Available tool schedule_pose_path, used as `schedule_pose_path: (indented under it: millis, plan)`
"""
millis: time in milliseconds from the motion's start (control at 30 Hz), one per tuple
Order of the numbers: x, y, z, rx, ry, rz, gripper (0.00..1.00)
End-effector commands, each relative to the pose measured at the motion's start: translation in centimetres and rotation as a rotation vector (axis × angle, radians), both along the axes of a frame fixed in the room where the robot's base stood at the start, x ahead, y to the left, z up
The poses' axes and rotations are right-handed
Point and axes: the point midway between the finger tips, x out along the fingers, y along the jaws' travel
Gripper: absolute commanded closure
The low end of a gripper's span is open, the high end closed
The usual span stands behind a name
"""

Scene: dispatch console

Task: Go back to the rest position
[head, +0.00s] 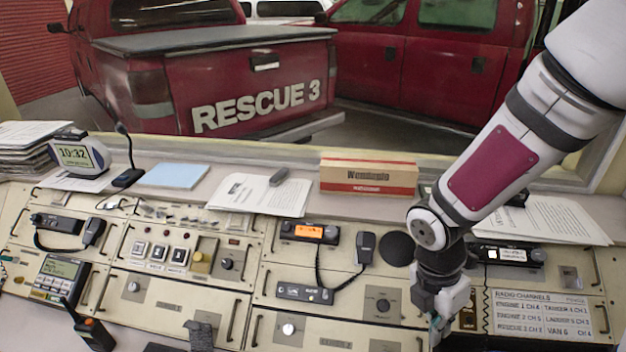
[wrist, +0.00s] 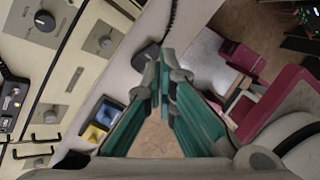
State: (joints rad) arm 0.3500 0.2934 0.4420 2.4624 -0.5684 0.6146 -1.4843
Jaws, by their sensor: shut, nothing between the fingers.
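My gripper (head: 437,322) hangs at the end of my arm, over the right part of the console near its front edge. In the wrist view its two teal-lined fingers (wrist: 163,82) converge and meet at the tips. It is shut with nothing between the fingers. The fingers are apart from the console (head: 345,327) in the wrist view, with the floor behind them. In the head view my forearm hides part of the console and the papers behind it.
Radios and corded handsets (head: 366,247) stand on the console face. A cardboard box (head: 367,175), papers (head: 258,193) and a clock (head: 76,154) sit on the back ledge. A handheld radio (head: 95,334) stands at the front left. In the wrist view, maroon parts are at the right.

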Motion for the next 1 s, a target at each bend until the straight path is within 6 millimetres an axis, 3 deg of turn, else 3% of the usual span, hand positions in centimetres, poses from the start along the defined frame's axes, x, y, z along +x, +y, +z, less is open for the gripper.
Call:
schedule_pose_path:
  millis: [33, 267, 600, 800, 1000]
  plan:
    - [0.3, -0.3, 1.8, -0.029, -0.056, -0.098, 1.0]
    - [0.1, -0.9, 8.7, -0.072, -0.296, -0.61, 1.0]
    - [-2.5, 0.5, 17.9, 0.123, -0.582, -1.364, 1.0]
    - [-4.9, 2.0, 22.0, 0.343, -0.624, -1.758, 1.0]
    - [-6.5, 2.9, 24.1, 0.496, -0.585, -1.983, 1.0]
